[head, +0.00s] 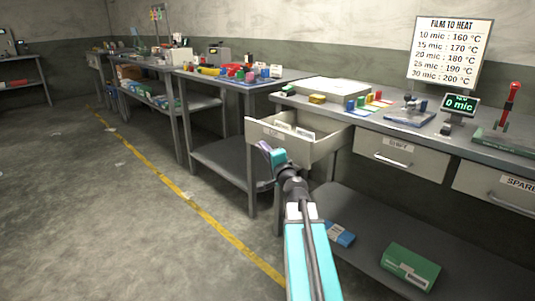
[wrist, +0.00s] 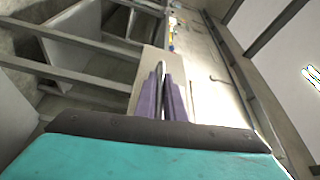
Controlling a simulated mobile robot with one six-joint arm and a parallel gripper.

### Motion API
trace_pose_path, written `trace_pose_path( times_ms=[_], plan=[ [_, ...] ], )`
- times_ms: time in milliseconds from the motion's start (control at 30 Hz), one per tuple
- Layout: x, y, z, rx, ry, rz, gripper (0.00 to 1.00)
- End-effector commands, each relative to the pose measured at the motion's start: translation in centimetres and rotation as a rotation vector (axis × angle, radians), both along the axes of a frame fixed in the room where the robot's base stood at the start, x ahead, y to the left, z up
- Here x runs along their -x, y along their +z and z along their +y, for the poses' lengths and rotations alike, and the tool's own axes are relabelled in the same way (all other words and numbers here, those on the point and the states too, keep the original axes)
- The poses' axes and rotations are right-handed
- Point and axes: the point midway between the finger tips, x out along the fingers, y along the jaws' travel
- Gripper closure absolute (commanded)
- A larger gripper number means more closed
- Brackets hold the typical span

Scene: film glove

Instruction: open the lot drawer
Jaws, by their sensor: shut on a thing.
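A pale drawer (head: 322,148) at the left end of the near bench is pulled well out, with white packets (head: 290,130) inside. I take it for the lot drawer, but no label on its front can be read from here. My gripper (head: 264,148) is at the outer face of this drawer's front. In the wrist view the purple fingers (wrist: 162,78) are closed on a thin metal bar, the drawer handle (wrist: 162,95). The handle is hidden in the head view.
Two other drawers (head: 400,157) (head: 500,189) to the right are shut; the far one reads SPARE. Blue (head: 339,233) and green (head: 411,266) boxes lie on the lower shelf. Another bench (head: 230,82) stands beyond the open drawer.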

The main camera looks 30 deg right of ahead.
Motion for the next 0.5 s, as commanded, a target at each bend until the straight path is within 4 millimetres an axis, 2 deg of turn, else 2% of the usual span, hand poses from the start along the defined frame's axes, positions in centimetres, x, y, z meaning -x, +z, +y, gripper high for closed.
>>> trace_pose_path(
  times_ms=[500],
  plan=[
    [0.42, -0.15, -0.02, 0.000, -0.017, 0.002, 1.00]
  ],
)
